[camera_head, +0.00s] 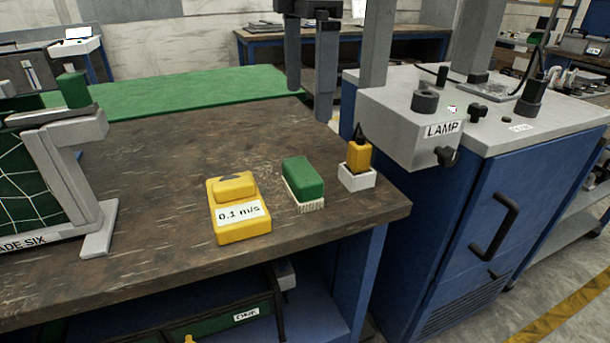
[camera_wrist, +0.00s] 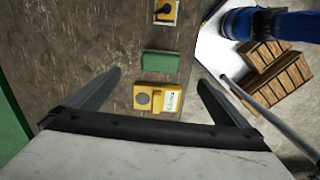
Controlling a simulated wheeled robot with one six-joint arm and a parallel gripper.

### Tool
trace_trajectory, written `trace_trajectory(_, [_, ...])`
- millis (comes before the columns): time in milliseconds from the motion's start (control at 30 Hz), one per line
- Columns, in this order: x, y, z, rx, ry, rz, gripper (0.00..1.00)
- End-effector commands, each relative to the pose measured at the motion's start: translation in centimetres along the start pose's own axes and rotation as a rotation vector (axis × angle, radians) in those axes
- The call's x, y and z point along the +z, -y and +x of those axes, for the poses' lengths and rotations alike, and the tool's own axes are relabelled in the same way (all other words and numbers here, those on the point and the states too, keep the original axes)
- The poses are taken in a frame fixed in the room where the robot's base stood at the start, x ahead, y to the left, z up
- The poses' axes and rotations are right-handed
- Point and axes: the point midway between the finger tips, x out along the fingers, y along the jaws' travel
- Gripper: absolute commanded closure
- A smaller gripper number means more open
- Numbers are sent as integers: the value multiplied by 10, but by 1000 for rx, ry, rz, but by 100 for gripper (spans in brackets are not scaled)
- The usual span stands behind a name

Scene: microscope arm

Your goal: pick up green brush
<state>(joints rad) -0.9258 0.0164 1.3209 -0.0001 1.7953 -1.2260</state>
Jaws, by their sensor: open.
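The green brush (camera_head: 303,176) lies on the worn dark worktop, green back up and pale bristles down. In the wrist view the brush (camera_wrist: 160,63) shows as a green block between the lines of my two fingers. My gripper (camera_head: 308,103) is open and empty, fingers pointing down, well above the worktop and behind the brush in the head view. Its fingertips (camera_wrist: 160,76) are spread wider than the brush in the wrist view. Nothing touches the brush.
A yellow device (camera_head: 238,228) labelled 0.1 m/s sits left of the brush. A yellow, black-tipped tool (camera_head: 358,158) stands in a white holder (camera_head: 357,178) on the right. A LAMP box (camera_head: 410,125) and blue cabinet (camera_head: 480,215) stand farther right. The worktop behind the brush is clear.

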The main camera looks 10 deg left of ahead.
Motion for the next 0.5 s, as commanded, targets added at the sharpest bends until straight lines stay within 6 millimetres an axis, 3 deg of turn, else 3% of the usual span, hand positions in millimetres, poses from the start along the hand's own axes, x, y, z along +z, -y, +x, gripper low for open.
trace_trajectory(167, [-13,-2,1,-10,3,-51,0])
trace_trajectory(500, [-12,-1,56,-11,4,-49,0])
